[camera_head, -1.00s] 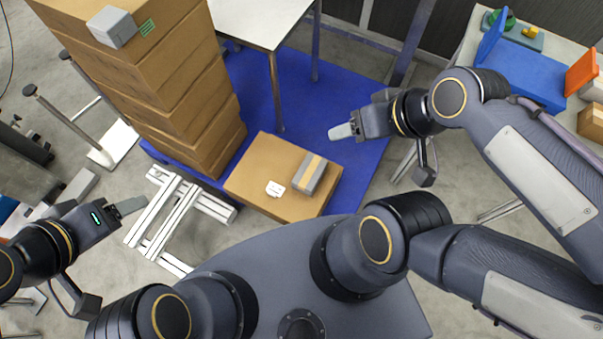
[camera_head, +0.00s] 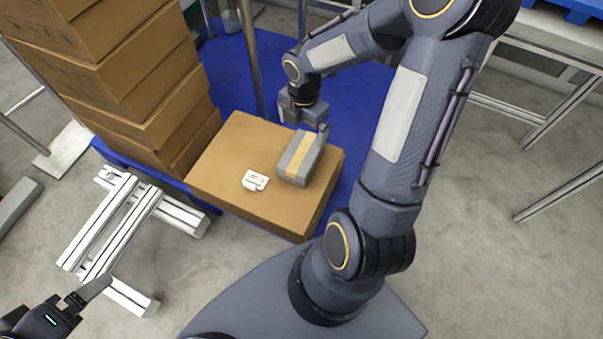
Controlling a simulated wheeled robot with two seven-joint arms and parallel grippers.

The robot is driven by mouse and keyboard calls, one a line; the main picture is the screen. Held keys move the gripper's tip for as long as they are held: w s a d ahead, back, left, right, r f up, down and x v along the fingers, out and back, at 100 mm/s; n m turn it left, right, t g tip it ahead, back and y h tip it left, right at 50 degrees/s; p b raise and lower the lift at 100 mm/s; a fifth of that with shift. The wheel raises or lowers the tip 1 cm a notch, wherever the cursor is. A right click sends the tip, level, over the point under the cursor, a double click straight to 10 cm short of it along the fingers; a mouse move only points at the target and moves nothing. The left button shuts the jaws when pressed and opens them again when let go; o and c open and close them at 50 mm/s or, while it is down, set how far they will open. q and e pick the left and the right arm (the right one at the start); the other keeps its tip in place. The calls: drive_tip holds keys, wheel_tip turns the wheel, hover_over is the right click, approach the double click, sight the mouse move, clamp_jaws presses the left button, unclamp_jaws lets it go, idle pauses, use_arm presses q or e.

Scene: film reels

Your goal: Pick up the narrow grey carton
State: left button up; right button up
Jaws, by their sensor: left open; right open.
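The narrow grey carton (camera_head: 295,164) with a tan tape stripe lies on top of a large brown cardboard box (camera_head: 222,172), toward the box's right side. My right gripper (camera_head: 308,137) is at the carton's far right end, pointing down. One finger shows beside the carton's right edge; the other is hidden, and I cannot tell whether it touches. The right gripper is open. My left gripper (camera_head: 92,292) is at the lower left, open and empty, far from the carton and over the floor by the aluminium frame.
A small white object (camera_head: 255,180) lies on the brown box, left of the carton. A tall stack of brown boxes (camera_head: 150,95) stands behind left on a blue platform (camera_head: 233,75). A white aluminium frame (camera_head: 125,222) lies on the floor at left. A metal post rises behind the box.

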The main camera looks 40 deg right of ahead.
sight(302, 152)
drive_tip(key=f+n+b, duration=0.1)
drive_tip(key=f, duration=0.2)
drive_tip(key=f+n+b, duration=0.1)
drive_tip(key=f, duration=0.3)
drive_tip(key=w+f+n+b, duration=0.1)
drive_tip(key=f+b, duration=0.1)
drive_tip(key=f, duration=0.1)
drive_tip(key=shift+d+f, duration=0.35)
drive_tip(key=shift+d, duration=0.05)
wheel_tip(302, 152, down, 5)
drive_tip(key=b, duration=0.3)
drive_tip(key=shift+s+a+f, duration=0.1)
drive_tip(key=shift+a, duration=0.05)
use_arm(q)
wheel_tip(302, 152, down, 9)
drive_tip(key=shift+f, duration=0.15)
use_arm(e)
drive_tip(key=c, duration=1.1)
drive_tip(key=shift+c, duration=0.2)
drive_tip(key=shift+r, duration=0.2)
